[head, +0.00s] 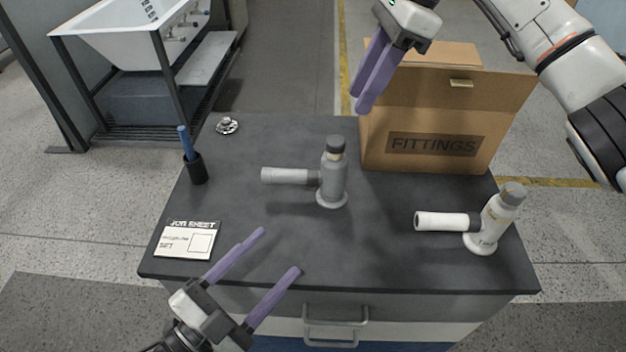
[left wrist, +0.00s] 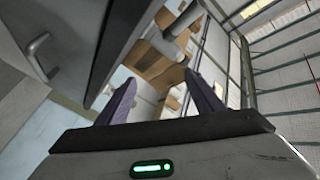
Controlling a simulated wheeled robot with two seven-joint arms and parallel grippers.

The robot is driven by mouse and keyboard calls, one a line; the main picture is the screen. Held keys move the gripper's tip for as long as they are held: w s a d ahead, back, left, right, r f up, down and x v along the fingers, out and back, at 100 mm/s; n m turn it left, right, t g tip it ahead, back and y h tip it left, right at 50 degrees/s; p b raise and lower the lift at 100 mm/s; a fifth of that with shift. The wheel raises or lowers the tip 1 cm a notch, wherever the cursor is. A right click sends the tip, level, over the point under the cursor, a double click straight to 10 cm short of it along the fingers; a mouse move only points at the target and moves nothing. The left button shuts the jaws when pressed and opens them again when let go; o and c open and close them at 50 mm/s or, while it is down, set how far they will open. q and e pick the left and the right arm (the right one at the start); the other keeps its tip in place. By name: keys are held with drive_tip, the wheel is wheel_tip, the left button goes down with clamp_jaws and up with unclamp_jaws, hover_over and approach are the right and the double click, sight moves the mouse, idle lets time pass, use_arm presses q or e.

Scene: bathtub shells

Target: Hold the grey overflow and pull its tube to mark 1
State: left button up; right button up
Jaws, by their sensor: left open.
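The grey overflow (head: 332,182) stands upright on its round foot near the middle of the dark bench top. Marks on the tube are too small to read. My left gripper (head: 278,251) is open and empty, in front of and below the grey overflow, near the bench's front edge. Its spread fingers also show in the left wrist view (left wrist: 159,77). My right gripper (head: 362,102) is raised beside the box, its fingers overlapping and apparently empty; its opening is unclear.
A white overflow (head: 488,222) with a white tube stands at the right. A cardboard FITTINGS box (head: 415,110) stands behind it. A job sheet (head: 188,241), a dark cup (head: 195,170) with a blue stick, and a small metal part (head: 227,125) are on the left. The front middle is clear.

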sight(327, 168)
use_arm(q)
drive_tip(key=w+d+r+n, duration=0.1)
drive_tip(key=w+d+n, duration=0.1)
drive_tip(key=w, duration=0.3)
drive_tip(key=w+d+r+n, duration=0.2)
drive_tip(key=w+n, duration=0.2)
drive_tip(key=w+d+r+n+y, duration=0.1)
drive_tip(key=w+d+n, duration=0.1)
drive_tip(key=w, duration=0.3)
drive_tip(key=shift+w+d+r+n, duration=0.3)
drive_tip(key=shift+d+n, duration=0.1)
drive_tip(key=shift+n, duration=0.1)
drive_tip(key=shift+w+d+f, duration=0.15)
drive_tip(key=shift+w, duration=0.05)
drive_tip(key=x, duration=0.9)
drive_tip(key=shift+w+d, duration=0.2)
drive_tip(key=shift+w, duration=0.05)
